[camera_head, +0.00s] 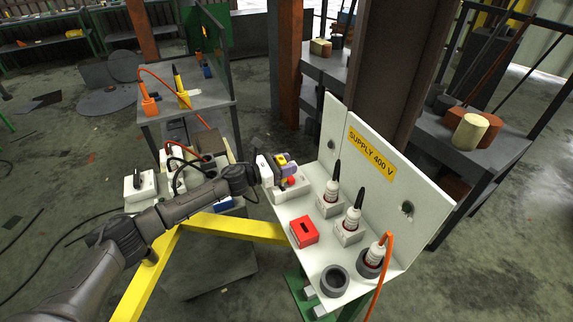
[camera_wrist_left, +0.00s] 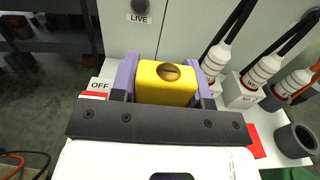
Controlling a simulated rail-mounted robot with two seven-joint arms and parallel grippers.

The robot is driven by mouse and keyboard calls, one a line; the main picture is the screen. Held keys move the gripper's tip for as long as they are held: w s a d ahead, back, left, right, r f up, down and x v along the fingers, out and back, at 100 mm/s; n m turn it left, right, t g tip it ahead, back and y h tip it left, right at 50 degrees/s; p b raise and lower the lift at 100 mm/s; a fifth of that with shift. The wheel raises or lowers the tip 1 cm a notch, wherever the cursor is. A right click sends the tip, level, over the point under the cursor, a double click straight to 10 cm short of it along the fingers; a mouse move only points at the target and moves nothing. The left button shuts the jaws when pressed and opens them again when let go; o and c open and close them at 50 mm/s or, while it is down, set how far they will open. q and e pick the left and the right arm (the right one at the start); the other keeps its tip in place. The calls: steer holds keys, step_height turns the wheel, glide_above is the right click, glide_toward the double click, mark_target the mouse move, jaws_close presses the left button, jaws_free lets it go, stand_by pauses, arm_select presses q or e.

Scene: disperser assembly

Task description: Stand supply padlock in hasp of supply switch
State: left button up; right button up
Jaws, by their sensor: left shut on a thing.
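My left gripper (camera_head: 279,171) reaches in over the left end of the white shelf, above the supply switch (camera_head: 296,190), a pale box with a red knob (camera_head: 291,181). The yellow padlock (camera_wrist_left: 165,84) sits between the purple fingers of the left gripper (camera_wrist_left: 163,80) in the left wrist view, which are shut on its sides. Its round brown face points up at the camera. A white and red OFF label (camera_wrist_left: 98,85) shows beside the left finger. The shackle and the hasp are hidden under the padlock and gripper, so I cannot tell whether they meet. My right gripper is not in view.
A white back panel carries a SUPPLY 400 V label (camera_head: 371,153). Several black-and-white cable plugs stand to the right of the switch. A red slotted block (camera_head: 303,232) and a grey cup (camera_head: 334,280) are at the shelf's front. A yellow rail (camera_head: 235,227) runs below my arm.

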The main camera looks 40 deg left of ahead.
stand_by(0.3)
arm_select(q)
steer(key=shift+b, duration=0.3)
stand_by(0.5)
steer(key=shift+f+b, duration=0.7)
steer(key=shift+f+b, duration=0.95)
steer(key=shift+f, duration=0.05)
steer(key=shift+f+b, duration=0.5)
steer(key=shift+f, duration=0.05)
steer(key=o, duration=0.8)
steer(key=shift+o, duration=1.4)
steer(key=shift+f, duration=0.1)
steer(key=shift+s+a, duration=0.1)
